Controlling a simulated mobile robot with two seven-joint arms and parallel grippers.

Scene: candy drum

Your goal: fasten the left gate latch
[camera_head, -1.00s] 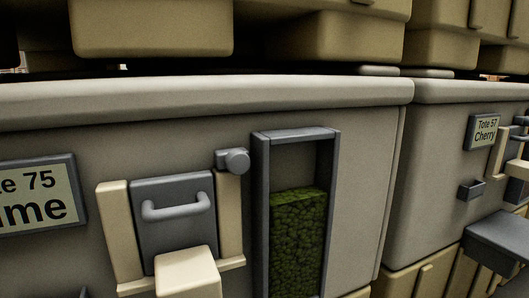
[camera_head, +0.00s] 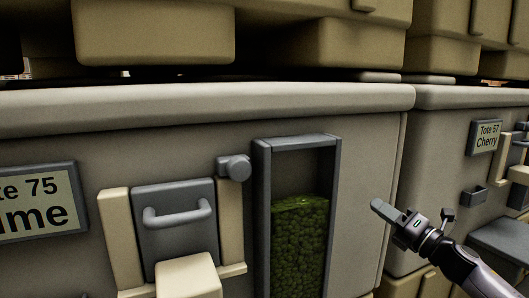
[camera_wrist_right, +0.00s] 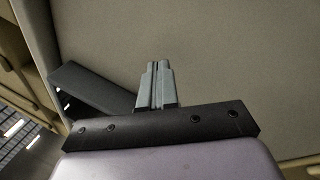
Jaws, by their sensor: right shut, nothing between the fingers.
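The left tote's gate (camera_head: 176,218) is a grey plate with a bar handle (camera_head: 178,209), set between two cream side rails. The latch (camera_head: 234,167) is a grey knob on a block at the top of the gate's right rail. My right gripper (camera_head: 380,207) comes in from the lower right, in front of the tote's right part, to the right of the window and apart from the latch. In the right wrist view its fingers (camera_wrist_right: 158,85) are together and empty against a plain beige-grey wall. My left gripper is not in view.
A framed window (camera_head: 297,225) with green candy stands between the latch and my right gripper. A label reading "Tote 75" (camera_head: 39,198) is at the left. A cream block (camera_head: 187,277) juts out below the gate. The Cherry tote (camera_head: 440,150) stands at the right.

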